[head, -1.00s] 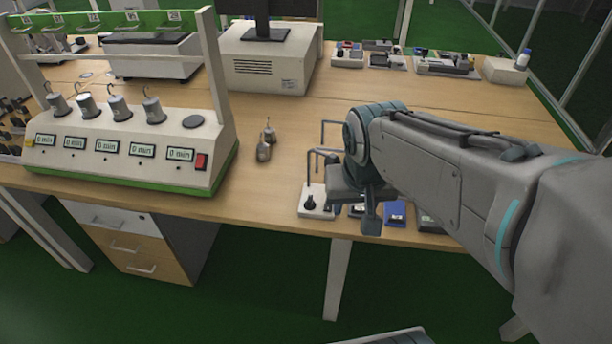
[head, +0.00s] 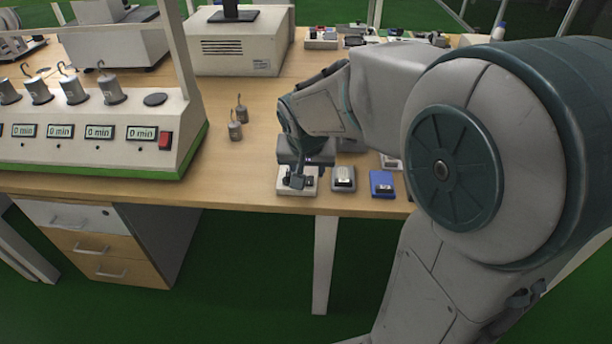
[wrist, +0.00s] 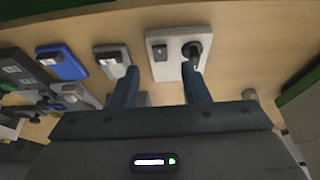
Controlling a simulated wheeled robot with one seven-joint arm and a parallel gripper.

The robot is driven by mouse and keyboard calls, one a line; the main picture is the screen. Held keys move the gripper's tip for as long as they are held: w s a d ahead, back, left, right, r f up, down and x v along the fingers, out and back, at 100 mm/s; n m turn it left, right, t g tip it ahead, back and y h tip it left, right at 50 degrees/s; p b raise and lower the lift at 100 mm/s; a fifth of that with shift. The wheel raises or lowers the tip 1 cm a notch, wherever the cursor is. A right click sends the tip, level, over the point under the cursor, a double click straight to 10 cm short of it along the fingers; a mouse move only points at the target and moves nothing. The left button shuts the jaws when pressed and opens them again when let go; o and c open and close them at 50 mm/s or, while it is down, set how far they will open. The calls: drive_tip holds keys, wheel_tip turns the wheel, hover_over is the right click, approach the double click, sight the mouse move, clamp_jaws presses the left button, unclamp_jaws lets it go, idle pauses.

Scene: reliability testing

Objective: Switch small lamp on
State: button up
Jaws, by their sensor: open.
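A small white base (head: 283,189) sits at the front edge of the table, partly hidden by my gripper (head: 298,180) in the head view. In the wrist view the white base (wrist: 168,70) carries a dark rectangular switch (wrist: 159,52) and a round black part (wrist: 193,50). I cannot tell for sure whether this is the small lamp. My gripper (wrist: 159,74) is open, its two fingers pointing toward the base with nothing held between them. The right finger lies close to the round black part; I cannot tell whether it touches.
A grey-white module (head: 343,178) and a blue module (head: 382,184) stand in a row right of the base. Two small metal weights (head: 235,130) stand to the left. A timer rack (head: 120,155) fills the table's left. Wood between the weights and rack is clear.

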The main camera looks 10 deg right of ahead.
sight(308, 183)
drive_tip(key=x, duration=0.6)
drive_tip(key=shift+w+f+b, duration=0.1)
drive_tip(key=shift+f+b, duration=0.05)
drive_tip(key=shift+b, duration=0.25)
drive_tip(key=shift+c, duration=0.3)
clamp_jaws()
